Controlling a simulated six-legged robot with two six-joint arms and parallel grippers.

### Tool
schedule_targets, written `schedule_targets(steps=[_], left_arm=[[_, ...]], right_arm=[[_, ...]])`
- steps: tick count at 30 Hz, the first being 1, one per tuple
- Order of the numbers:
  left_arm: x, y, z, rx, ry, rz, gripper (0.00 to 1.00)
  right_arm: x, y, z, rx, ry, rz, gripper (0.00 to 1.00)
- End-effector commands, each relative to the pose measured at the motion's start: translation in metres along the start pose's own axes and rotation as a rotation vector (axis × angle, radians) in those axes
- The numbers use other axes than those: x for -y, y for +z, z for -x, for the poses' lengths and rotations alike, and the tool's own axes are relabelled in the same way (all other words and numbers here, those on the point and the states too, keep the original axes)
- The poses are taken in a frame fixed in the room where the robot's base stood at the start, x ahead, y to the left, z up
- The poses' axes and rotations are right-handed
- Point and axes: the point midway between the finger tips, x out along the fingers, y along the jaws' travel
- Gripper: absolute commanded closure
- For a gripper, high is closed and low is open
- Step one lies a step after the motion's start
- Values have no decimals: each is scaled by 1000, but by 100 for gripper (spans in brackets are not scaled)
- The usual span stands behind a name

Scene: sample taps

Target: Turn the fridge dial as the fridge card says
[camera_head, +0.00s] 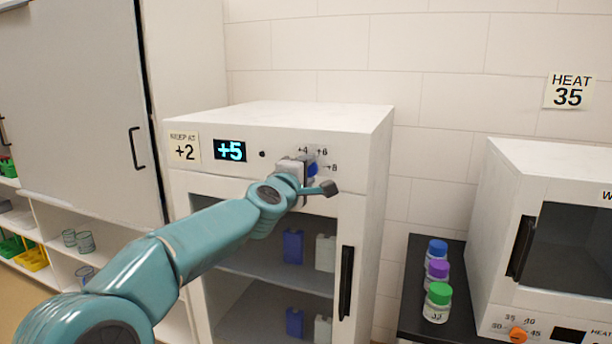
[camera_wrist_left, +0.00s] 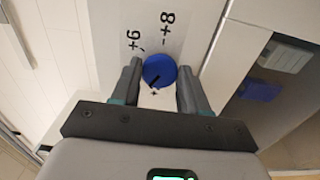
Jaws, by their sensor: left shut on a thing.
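The white fridge (camera_head: 280,115) stands in the middle of the head view. Its card (camera_head: 184,147) reads "KEEP AT +2" and its lit display (camera_head: 230,150) reads +5. The blue fridge dial (camera_head: 313,170) is on the panel right of the display, with +4, +6 and +8 marks showing around it. My left gripper (camera_head: 306,172) is shut on the dial and hides part of it and some marks. In the left wrist view the dial (camera_wrist_left: 160,70) sits between the two fingers, with a dark pointer line on its face. My right gripper is not in view.
The fridge door has a dark handle (camera_head: 346,282). At right is a white heater (camera_head: 550,175) with an orange dial (camera_head: 518,335); a wall card (camera_head: 568,91) reads "HEAT 35". Capped bottles (camera_head: 437,302) stand between them. A tall cabinet (camera_head: 75,90) is at left.

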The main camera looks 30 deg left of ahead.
Motion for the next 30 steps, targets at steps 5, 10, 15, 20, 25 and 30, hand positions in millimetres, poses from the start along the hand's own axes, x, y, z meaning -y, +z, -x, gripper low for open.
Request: schedule_targets(steps=[5,10,15,20,25,30], left_arm=[[1,0,0,0,0,162,86],[0,0,0,0,0,303,86],[0,0,0,0,0,414,86],[0,0,0,0,-1,488,86],[0,0,0,0,-1,535,86],[0,0,0,0,-2,555,86]], right_arm=[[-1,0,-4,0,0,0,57],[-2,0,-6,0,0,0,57],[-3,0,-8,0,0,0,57],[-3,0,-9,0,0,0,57],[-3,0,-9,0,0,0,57],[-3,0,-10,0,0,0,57]])
